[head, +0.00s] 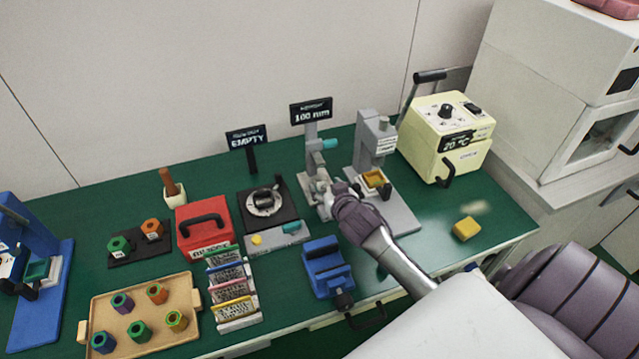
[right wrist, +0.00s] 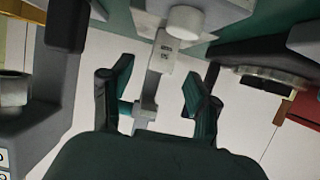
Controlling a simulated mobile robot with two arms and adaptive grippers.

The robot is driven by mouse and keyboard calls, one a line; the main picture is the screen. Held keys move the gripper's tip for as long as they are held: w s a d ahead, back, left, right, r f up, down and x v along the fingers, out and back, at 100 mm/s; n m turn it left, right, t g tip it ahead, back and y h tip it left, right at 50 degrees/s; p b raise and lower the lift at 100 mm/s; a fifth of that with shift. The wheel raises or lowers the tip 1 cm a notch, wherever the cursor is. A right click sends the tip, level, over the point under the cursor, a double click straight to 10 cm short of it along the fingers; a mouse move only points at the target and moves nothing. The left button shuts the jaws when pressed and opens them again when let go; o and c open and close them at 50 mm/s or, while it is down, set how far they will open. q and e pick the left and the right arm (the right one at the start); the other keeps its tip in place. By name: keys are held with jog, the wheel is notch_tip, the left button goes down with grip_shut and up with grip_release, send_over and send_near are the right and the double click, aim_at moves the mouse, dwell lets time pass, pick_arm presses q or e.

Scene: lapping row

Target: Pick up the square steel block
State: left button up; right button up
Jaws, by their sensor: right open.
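My right gripper (head: 332,196) reaches in over the table at the grey gauge stand (head: 312,158) below the "100 mm" sign. In the right wrist view my right gripper (right wrist: 156,98) is open, with its two dark fingers apart on either side of the stand's column and nothing gripped. Ahead of the fingers, a small grey square-faced piece with dark markings (right wrist: 163,57) shows beside a pale round post (right wrist: 185,20). I cannot tell whether it is the square steel block or part of the stand. In the head view my gripper hides most of that spot. My left gripper is not in view.
A grey press-like stand (head: 374,150) with a yellow tray is close on the right. A round plate device (head: 264,200) is close on the left. A blue vise (head: 327,268) stands in front. A yellow block (head: 467,229) lies at right, with free green table around it.

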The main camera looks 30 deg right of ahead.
aim_at(321, 180)
jog(key=x, duration=0.4)
jog(key=shift+w+r, duration=0.25)
jog(key=shift+w, duration=0.1)
jog(key=shift+w+f, duration=0.15)
jog(key=shift+w, duration=0.1)
jog(key=c, duration=0.6)
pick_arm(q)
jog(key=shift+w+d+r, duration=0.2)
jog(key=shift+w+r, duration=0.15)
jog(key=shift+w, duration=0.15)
pick_arm(e)
grip_shut()
